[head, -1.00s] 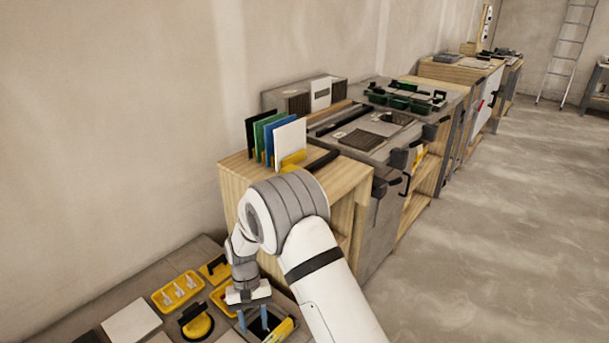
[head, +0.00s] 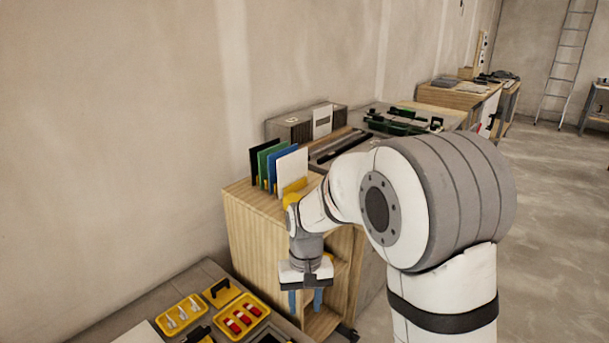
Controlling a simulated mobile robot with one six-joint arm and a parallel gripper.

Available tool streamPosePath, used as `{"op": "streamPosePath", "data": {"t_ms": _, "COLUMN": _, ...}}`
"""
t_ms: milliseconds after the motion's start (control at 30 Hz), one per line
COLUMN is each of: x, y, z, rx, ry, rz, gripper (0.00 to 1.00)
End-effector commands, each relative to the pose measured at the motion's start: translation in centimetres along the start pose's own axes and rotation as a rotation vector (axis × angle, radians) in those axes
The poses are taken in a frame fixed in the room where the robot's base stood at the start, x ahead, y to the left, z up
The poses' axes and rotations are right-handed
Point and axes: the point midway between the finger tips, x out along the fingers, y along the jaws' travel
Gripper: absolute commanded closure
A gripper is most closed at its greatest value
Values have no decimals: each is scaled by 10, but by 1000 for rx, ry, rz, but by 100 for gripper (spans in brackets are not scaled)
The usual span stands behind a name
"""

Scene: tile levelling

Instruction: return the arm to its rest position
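My gripper (head: 305,300) hangs from my white and grey arm near the middle of the head view, pointing down. Its two blue fingers are apart with nothing seen between them, so it is open. It is above and to the right of the yellow trays, in front of the wooden cabinet (head: 255,240). My arm's large elbow joint covers the right middle of the view and hides part of the workbenches behind.
On the low grey table (head: 130,315) stand a yellow tray with white pieces (head: 180,313) and a yellow tray with red pieces (head: 243,316). Coloured boards (head: 268,165) stand upright on the cabinet. A ladder (head: 565,65) leans at the back. The floor at right is clear.

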Motion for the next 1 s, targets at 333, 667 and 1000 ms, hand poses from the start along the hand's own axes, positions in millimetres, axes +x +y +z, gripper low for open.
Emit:
{"op": "streamPosePath", "data": {"t_ms": 333, "x": -107, "y": 74, "z": 100, "rx": 84, "ry": 192, "rz": 3, "gripper": 61}}
{"op": "streamPosePath", "data": {"t_ms": 667, "x": -143, "y": 111, "z": 187, "rx": 154, "ry": 336, "rz": 37, "gripper": 61}}
{"op": "streamPosePath", "data": {"t_ms": 1000, "x": -143, "y": 114, "z": 206, "rx": 167, "ry": 366, "rz": 49, "gripper": 61}}
